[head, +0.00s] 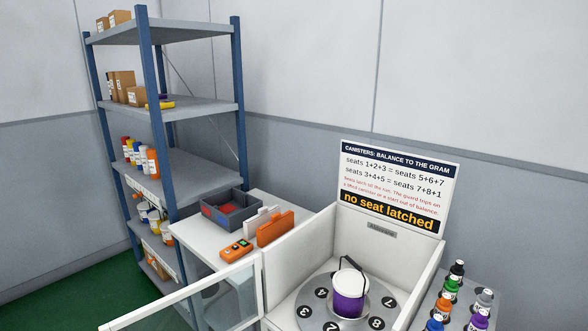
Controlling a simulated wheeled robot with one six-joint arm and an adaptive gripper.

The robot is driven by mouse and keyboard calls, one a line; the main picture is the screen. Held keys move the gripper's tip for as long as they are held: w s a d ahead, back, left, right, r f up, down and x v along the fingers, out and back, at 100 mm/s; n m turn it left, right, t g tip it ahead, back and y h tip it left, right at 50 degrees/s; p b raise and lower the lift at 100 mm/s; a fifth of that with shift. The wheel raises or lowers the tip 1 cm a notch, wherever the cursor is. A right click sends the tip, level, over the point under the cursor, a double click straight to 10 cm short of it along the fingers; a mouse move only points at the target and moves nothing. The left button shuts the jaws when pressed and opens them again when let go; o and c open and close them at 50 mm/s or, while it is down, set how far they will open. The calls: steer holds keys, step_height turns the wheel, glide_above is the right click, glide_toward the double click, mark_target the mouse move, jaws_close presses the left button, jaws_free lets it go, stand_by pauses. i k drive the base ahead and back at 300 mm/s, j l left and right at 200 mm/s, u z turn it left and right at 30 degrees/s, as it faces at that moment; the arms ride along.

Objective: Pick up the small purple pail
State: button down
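The small purple pail (348,304) stands upright inside an open white machine, at the middle of a grey round plate (312,321) with numbered seats. It has a purple body, a white upper part and a thin black handle that stands raised above it. The numbered seats that I can see look empty. The pail's base and the front of the plate run close to the bottom edge of the picture. My gripper is not in view.
White machine walls (430,276) enclose the plate; a glass-panelled frame (185,293) juts out left. A sign (398,187) reads "no seat latched". Several coloured bottles (450,287) stand right. A side table holds a grey bin (232,217) and orange device (236,250). A shelf rack (178,105) stands left.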

mark_target(351, 285)
steer(key=j+z, duration=0.1)
steer(key=z, duration=0.3)
steer(key=j+z, duration=0.35)
steer(key=j, duration=0.3)
steer(key=j+z, duration=0.3)
steer(key=j, duration=0.8)
steer(key=k+j+z, duration=0.1)
steer(key=j, duration=0.4)
steer(key=k+j, duration=0.1)
steer(key=j, duration=0.85)
steer(key=k+j+z, duration=0.1)
steer(key=j, duration=0.4)
steer(key=k+j, duration=0.1)
steer(key=j, duration=0.35)
steer(key=k+j, duration=0.1)
steer(key=j, duration=0.4)
steer(key=k+j+z, duration=0.1)
steer(key=j, duration=0.35)
steer(key=i+j+z, duration=0.15)
steer(key=i+z, duration=0.25)
steer(key=i+j+z, duration=0.2)
steer(key=z, duration=0.15)
steer(key=i+j+z, duration=0.4)
steer(key=k+l, duration=0.05)
steer(key=k, duration=0.05)
